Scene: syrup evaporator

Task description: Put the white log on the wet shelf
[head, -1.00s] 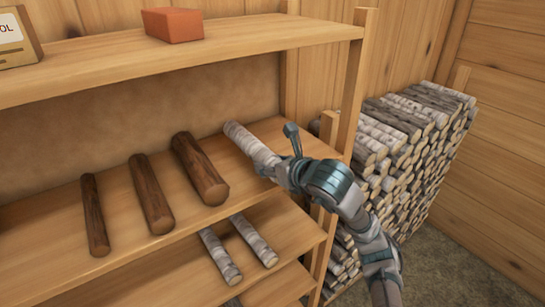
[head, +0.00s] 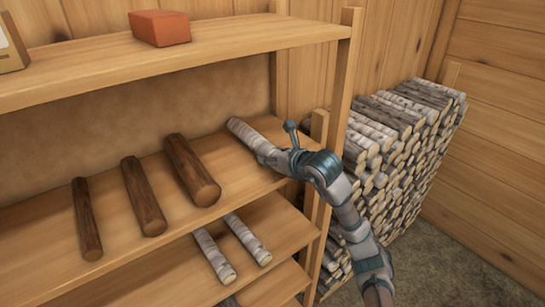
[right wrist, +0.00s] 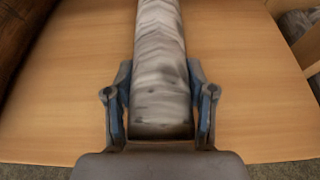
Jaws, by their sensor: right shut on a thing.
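A white birch log (head: 249,137) is on the middle shelf (head: 50,218), to the right of the brown logs. My right gripper (head: 280,158) is at its near end. In the right wrist view the two fingers (right wrist: 160,105) are on either side of the white log (right wrist: 160,50), shut on it. The log lies along the shelf's depth, low over the board; I cannot tell whether it touches. Two more white logs, one (head: 214,256) and another (head: 248,240), lie on the shelf below. No label for a wet shelf is legible. My left gripper is not in view.
Three brown logs, (head: 87,220) the thinnest at left, lie on the middle shelf. A red brick (head: 160,28) and part of a sign (head: 10,45) are on the top shelf. A shelf post (head: 338,110) and a woodpile (head: 400,140) stand at the right.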

